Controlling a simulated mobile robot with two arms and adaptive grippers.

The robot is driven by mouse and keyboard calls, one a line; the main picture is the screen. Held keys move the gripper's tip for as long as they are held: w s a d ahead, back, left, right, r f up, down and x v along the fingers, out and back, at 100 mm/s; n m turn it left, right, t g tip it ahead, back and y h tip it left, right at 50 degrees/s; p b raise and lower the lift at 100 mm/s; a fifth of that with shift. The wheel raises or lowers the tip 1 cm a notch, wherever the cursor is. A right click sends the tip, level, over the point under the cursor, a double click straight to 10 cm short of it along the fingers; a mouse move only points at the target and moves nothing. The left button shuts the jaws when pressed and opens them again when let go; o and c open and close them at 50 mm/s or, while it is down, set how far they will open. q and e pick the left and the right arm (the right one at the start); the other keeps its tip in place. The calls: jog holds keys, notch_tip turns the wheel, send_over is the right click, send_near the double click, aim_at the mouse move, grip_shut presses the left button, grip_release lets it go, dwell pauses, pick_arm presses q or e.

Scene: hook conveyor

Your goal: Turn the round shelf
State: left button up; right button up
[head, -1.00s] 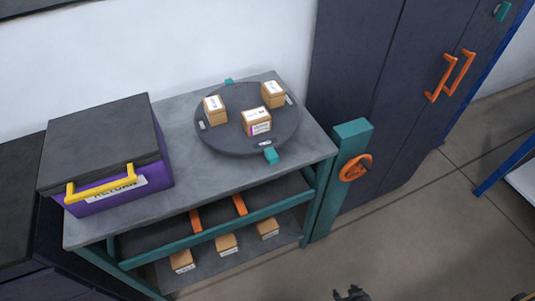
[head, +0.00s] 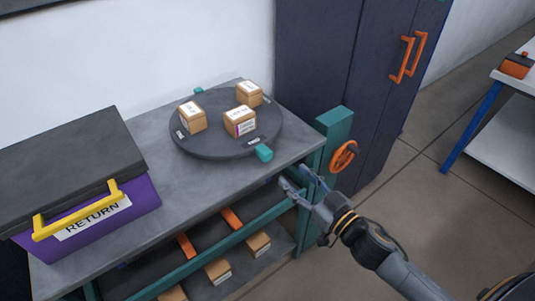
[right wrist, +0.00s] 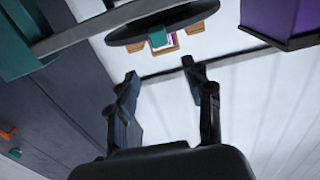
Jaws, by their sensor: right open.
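The round shelf (head: 200,146) is a dark grey disc on the grey table top. Several small cardboard boxes stand on it, one of them a labelled box (head: 240,121) near its middle. A teal tab (head: 264,153) sticks out at its front right rim, and another teal tab (head: 199,90) shows at the back. In the right wrist view the disc (right wrist: 165,22) shows upside down with a teal tab (right wrist: 158,38). My right gripper (head: 296,181) is open and empty, in front of and below the table's front edge, apart from the tab. My left gripper is not in view.
A purple RETURN box (head: 130,205) with a dark lid and yellow handle stands on the table's left. A teal post (head: 333,133) with an orange handwheel (head: 343,156) rises at the table's right end. Below is a lower shelf with boxes (head: 258,244). A dark cabinet (head: 345,60) stands behind.

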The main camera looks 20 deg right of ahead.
aim_at(269, 154)
jog(key=p+x, duration=0.1)
jog(key=x, duration=1)
jog(key=shift+w+a+p, duration=0.1)
jog(key=shift+w+p, duration=0.05)
jog(key=shift+p, duration=0.2)
grip_shut()
